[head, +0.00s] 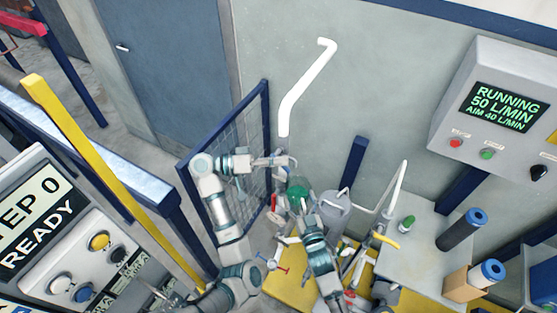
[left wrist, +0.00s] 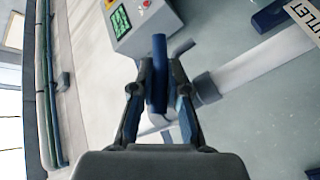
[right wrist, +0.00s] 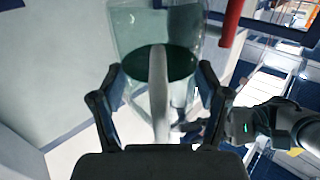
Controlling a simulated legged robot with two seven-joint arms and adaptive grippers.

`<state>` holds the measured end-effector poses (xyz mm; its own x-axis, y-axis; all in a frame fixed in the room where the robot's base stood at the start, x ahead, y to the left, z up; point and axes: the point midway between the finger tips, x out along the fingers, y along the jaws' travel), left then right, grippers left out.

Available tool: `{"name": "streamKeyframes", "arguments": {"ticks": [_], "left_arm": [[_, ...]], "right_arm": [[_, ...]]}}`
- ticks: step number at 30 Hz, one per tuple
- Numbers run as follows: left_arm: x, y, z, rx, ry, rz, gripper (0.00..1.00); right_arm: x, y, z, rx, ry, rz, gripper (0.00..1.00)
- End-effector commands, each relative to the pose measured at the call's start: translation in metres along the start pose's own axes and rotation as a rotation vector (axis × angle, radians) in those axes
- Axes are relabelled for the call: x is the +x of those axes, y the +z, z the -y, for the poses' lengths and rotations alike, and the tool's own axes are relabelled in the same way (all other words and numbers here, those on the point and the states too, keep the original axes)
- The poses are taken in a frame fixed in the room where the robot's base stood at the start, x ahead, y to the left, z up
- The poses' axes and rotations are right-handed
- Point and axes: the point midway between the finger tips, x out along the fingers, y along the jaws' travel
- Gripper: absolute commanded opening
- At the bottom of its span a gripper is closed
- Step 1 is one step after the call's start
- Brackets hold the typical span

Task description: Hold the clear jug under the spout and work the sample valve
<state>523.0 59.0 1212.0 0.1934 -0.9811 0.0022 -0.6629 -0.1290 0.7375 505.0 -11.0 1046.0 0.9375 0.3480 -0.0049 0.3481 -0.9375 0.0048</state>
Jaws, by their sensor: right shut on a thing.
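The clear jug (right wrist: 130,33) fills the upper middle of the right wrist view, with dark green liquid inside. My right gripper (right wrist: 165,80) is shut on its pale handle (right wrist: 158,85). In the head view the jug's green content (head: 299,193) shows just above my right gripper (head: 303,212). My left gripper (head: 287,161) is above the jug. In the left wrist view a dark blue bar (left wrist: 157,75) lies between the fingers of my left gripper (left wrist: 161,68); I cannot tell if they grip it. A red handle-like piece (right wrist: 232,22) is beside the jug. Which part is the spout is unclear.
A control panel (head: 499,105) on the right reads running 50 L/MIN, aim 40. A mesh guard (head: 255,115) stands behind my left arm. A bench (head: 415,245) with bottles is at the right. A white pipe (head: 300,90) runs along the wall.

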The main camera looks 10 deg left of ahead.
Motion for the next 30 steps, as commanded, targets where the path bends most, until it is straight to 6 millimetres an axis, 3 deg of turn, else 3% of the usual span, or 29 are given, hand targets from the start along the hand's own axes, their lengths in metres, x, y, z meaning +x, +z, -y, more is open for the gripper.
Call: {"name": "streamKeyframes", "arguments": {"ticks": [8,18,28,29,30], "left_arm": [[0.0002,0.0010,0.0031,-0.033,0.023,-0.026,0.00],[0.0018,-0.0029,-0.0020,-0.263,0.275,-0.257,0.00],[0.0016,-0.0041,-0.0025,-0.281,0.294,-0.276,0.00],[0.0016,-0.0041,-0.0024,-0.281,0.294,-0.275,0.19],[0.0015,-0.0041,-0.0025,-0.281,0.294,-0.275,0.29]], "right_arm": [[0.0007,-0.0009,-0.0002,0.000,0.000,-0.003,0.27],[0.0009,-0.0007,-0.0003,0.000,0.000,-0.002,0.27],[0.0011,-0.0006,-0.0003,0.000,0.000,-0.002,0.27],[0.0011,-0.0005,-0.0003,0.000,0.000,-0.002,0.27],[0.0011,-0.0005,-0.0003,0.000,0.000,-0.002,0.27]]}}
